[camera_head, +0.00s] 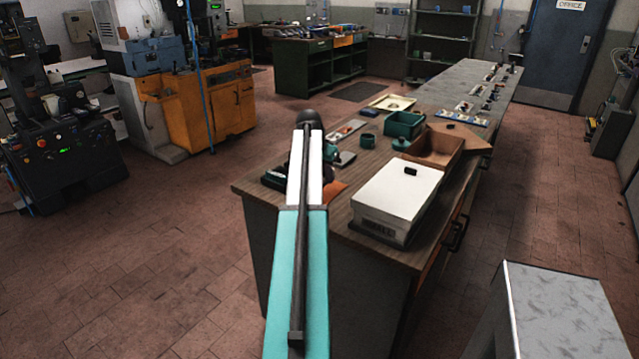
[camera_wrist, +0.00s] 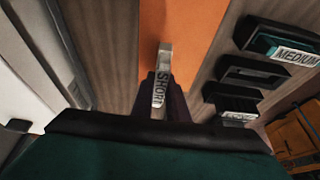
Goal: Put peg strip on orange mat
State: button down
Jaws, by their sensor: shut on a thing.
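My gripper (camera_wrist: 163,90) is shut on a narrow grey piece lettered SHORT (camera_wrist: 164,60), which I take to be the peg strip. In the wrist view the piece shows against the orange mat (camera_wrist: 190,30), near the mat's close edge. I cannot tell whether it touches the mat or is held above it. In the head view a corner of the orange mat (camera_head: 335,190) shows on the wooden bench beside my arm. My arm hides the gripper and the held piece there.
Black holders stand right of the mat in the wrist view; one holds a piece lettered MEDIUM (camera_wrist: 296,56), the middle one (camera_wrist: 250,73) looks empty. On the bench (camera_head: 262,190) are a white-lidded box (camera_head: 398,200), an open brown box (camera_head: 432,150) and a green bin (camera_head: 404,124).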

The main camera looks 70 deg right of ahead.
jog(key=shift+w+a, duration=0.25)
jog(key=shift+w, duration=0.2)
jog(key=shift+w+a, duration=0.15)
jog(key=shift+w, duration=0.1)
jog(key=shift+w+a+f+p, duration=0.15)
jog(key=shift+f+p, duration=0.15)
jog(key=shift+f, duration=0.2)
jog(key=shift+w+a+f+p, duration=0.15)
jog(key=shift+f+p, duration=0.15)
jog(key=shift+f, duration=0.2)
jog(key=shift+x, duration=0.85)
jog(key=shift+w+a+f, duration=0.1)
jog(key=shift+a+f, duration=0.05)
jog(key=shift+f, duration=0.05)
jog(key=c, duration=1.7)
grip_release()
jog(key=shift+c, duration=0.2)
jog(key=shift+r, duration=0.1)
jog(key=b+v, duration=0.1)
jog(key=v, duration=1.1)
jog(key=shift+b, duration=0.4)
